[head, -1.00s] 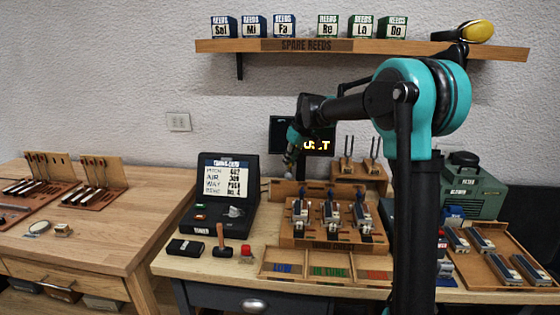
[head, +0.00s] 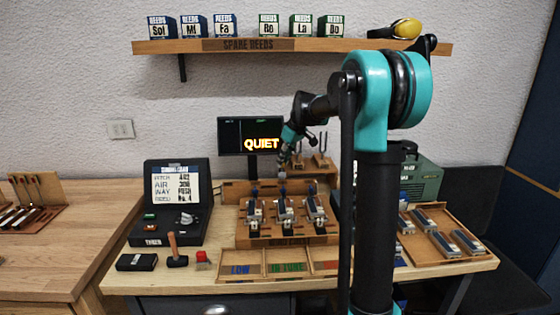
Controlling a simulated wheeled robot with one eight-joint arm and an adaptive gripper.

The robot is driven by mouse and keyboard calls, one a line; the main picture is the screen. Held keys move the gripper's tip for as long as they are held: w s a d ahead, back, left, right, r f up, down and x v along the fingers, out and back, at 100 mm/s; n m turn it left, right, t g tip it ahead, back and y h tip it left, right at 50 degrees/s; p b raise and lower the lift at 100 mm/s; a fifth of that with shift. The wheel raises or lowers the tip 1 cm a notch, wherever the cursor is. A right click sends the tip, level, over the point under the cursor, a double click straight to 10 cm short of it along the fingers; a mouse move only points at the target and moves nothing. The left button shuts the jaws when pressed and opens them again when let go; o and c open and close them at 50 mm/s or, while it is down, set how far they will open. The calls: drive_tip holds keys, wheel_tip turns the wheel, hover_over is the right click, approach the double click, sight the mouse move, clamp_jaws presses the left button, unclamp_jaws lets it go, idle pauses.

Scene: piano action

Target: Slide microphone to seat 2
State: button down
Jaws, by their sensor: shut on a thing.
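My gripper (head: 283,157) is small in the head view, pointing down behind the rack's middle seat and beside the right edge of the black display. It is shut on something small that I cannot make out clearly. The microphone is not distinct; it is likely the thing at my fingertips. The wooden rack (head: 246,241) has three seats in a row, each with a metal and dark reed block: left (head: 254,212), middle (head: 285,210) and right (head: 315,209). My fingertips line up roughly with the middle block. Contact with the rack is too small to tell.
The display (head: 240,135) reads QUIET. Tuning forks (head: 320,150) stand behind the rack. A black tuner case (head: 165,225), a mallet (head: 175,250) and a red button (head: 202,260) are left. A sorting tray (head: 264,276) lies in front; a tray of blocks (head: 470,225) lies right.

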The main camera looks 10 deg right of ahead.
drive_tip(key=c, duration=1.4)
unclamp_jaws()
drive_tip(key=shift+o, duration=0.2)
drive_tip(key=shift+r, duration=0.1)
drive_tip(key=v, duration=1.2)
drive_tip(key=shift+s, duration=0.15)
